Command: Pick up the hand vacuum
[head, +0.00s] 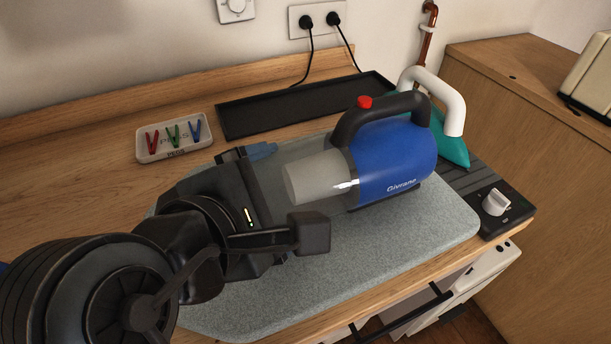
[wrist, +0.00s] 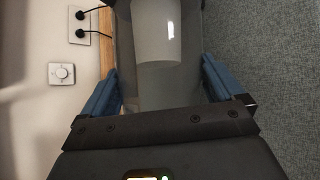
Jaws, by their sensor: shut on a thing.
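The hand vacuum (head: 396,160) has a blue body, a dark handle with a red button on top, and a clear grey front chamber with a pale inner cup. It lies on its side-long axis over a grey mat (head: 430,230). My gripper (head: 272,190) is shut on the clear front part, with its blue-padded fingers on either side. In the wrist view the clear chamber of the vacuum (wrist: 160,75) sits between the two fingers of my gripper (wrist: 160,85). The vacuum's front end is hidden by my gripper. I cannot tell whether the vacuum touches the mat.
A tray of coloured pegs (head: 174,139) and a black tray (head: 300,107) lie behind. A teal iron with a white handle (head: 450,100) stands close behind the vacuum. A black unit with a knob (head: 496,203) is at the right. Sockets with cords (head: 318,20) are on the wall.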

